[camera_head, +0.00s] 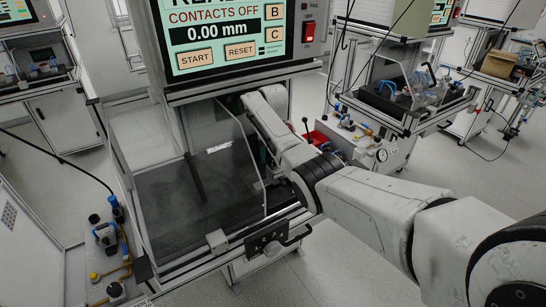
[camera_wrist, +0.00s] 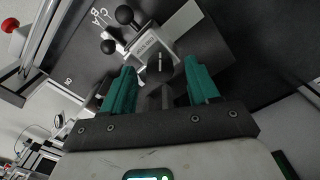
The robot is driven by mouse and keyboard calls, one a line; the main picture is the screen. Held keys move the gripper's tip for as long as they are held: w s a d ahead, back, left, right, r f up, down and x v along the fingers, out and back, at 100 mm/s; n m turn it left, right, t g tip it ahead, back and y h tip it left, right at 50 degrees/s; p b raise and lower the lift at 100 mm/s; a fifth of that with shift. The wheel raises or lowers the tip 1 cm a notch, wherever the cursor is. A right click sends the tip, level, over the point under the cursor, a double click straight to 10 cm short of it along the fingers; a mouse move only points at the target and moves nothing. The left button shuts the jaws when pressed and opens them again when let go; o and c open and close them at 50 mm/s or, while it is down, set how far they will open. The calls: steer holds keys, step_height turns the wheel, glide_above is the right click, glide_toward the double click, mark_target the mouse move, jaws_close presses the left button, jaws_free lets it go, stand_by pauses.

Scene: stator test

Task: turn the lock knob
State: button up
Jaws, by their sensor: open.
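In the wrist view, a dark knob (camera_wrist: 159,68) with a light line on its face lies between the two green fingers of my gripper (camera_wrist: 160,72). I take it for the lock knob. The fingers are open, one on each side of it, with visible gaps. Beside it is a pale metal block (camera_wrist: 147,45) with a small printed label and black ball-ended handles (camera_wrist: 125,15) and (camera_wrist: 108,47). In the head view, my arm reaches into the test cabinet under the screen (camera_head: 225,35). My gripper and the knob are hidden there.
A clear panel (camera_head: 185,165) stands to the left of my arm in the head view. A black control box (camera_head: 272,240) is on the cabinet's front edge. In the wrist view, a red knob (camera_wrist: 11,25) is at the upper left and letters A, B, C mark the dark plate.

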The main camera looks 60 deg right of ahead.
mark_target(273, 160)
step_height(273, 160, up, 10)
steer(key=b, duration=0.1)
steer(key=shift+r, duration=0.15)
stand_by(0.7)
